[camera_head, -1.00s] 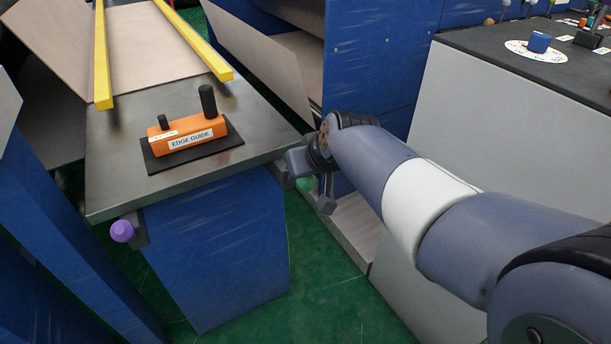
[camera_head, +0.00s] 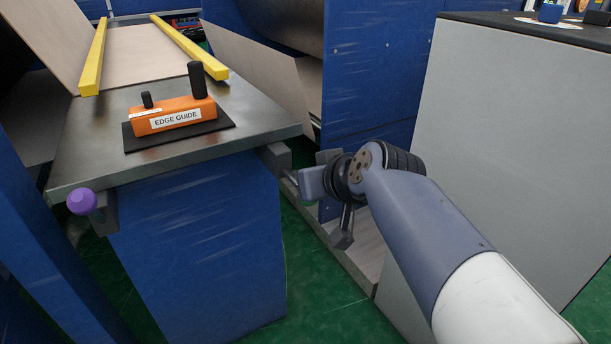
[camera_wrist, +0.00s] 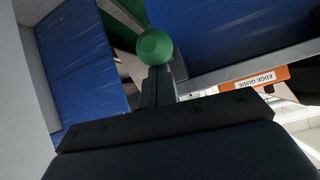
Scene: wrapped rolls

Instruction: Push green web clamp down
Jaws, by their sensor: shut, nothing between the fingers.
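The green web clamp shows in the wrist view as a round green knob (camera_wrist: 154,46). It lies straight ahead of my gripper (camera_wrist: 158,78), whose narrow dark fingers are shut with nothing between them. The fingertips line up with the knob's lower edge in the picture; I cannot tell whether they touch it. In the head view my gripper (camera_head: 312,184) is beside the right front corner of the metal table (camera_head: 240,138), just below its top. The green knob is hidden there, behind my gripper.
A purple knob (camera_head: 82,202) sits at the table's left front corner. An orange edge guide (camera_head: 175,116) on a black pad and two yellow rails (camera_head: 190,48) are on the tabletop. A grey cabinet (camera_head: 500,130) stands to the right. Green floor shows between.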

